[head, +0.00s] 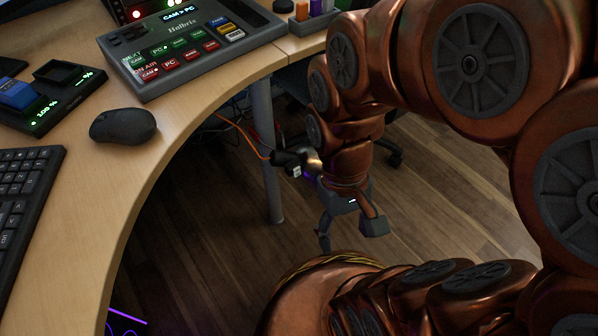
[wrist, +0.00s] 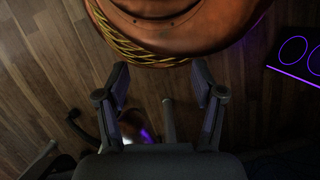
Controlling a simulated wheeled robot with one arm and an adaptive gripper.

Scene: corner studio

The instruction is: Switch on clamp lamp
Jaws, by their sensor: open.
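No clamp lamp can be made out in either view. My gripper (head: 347,232) hangs at the end of my copper arm, off the desk's curved front edge and above the wooden floor. In the wrist view, the two fingers of my gripper (wrist: 161,82) stand apart with nothing between them, pointing toward the rounded copper part of my own body. The gripper is open and empty.
The curved desk (head: 200,95) bears a switcher panel (head: 190,45), a mouse (head: 123,126), a keyboard (head: 25,205) and a small lit device (head: 45,95). A desk leg (head: 267,150) stands left of my gripper. Bare floor (head: 450,200) lies to the right.

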